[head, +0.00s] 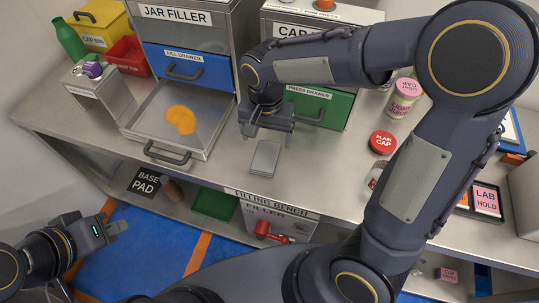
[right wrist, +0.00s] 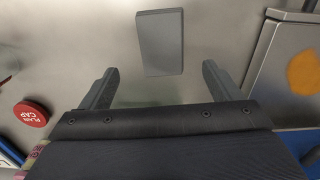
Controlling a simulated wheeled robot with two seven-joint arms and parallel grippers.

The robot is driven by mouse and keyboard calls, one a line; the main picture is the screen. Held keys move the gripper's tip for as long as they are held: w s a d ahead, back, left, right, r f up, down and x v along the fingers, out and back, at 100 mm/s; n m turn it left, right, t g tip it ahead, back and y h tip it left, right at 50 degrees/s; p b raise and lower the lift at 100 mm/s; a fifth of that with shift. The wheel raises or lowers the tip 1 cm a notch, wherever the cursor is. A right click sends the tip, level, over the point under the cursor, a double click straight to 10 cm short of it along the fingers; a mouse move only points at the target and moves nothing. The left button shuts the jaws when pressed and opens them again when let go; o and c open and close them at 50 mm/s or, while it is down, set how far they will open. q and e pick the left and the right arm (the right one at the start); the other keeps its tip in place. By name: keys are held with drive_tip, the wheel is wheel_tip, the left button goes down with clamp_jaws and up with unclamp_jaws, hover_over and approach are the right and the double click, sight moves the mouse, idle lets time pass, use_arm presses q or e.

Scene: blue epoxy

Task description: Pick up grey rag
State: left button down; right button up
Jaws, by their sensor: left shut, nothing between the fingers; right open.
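The grey rag (head: 265,158) is a small flat folded rectangle lying on the steel bench top, in front of the green drawer. It also shows in the right wrist view (right wrist: 160,42), beyond the fingertips and roughly between their lines. My right gripper (head: 268,134) is open and empty, above the bench just behind the rag and apart from it. Its two fingers also show in the right wrist view (right wrist: 160,72). My left gripper (head: 120,228) is shut and empty, low at the left, off the bench over the blue floor.
A steel tray drawer (head: 205,143) with an orange patch sits left of the rag. The green press drawer (head: 318,106) stands behind. A red plain cap (head: 382,142) and a pink-lidded jar (head: 402,100) are at right. Bench around the rag is clear.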

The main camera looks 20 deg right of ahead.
sight(265, 157)
drive_tip(key=f, duration=0.7)
drive_tip(key=shift+s+a, duration=0.2)
drive_tip(key=shift+a, duration=0.1)
drive_tip(key=shift+c, duration=0.5)
drive_tip(key=c, duration=1)
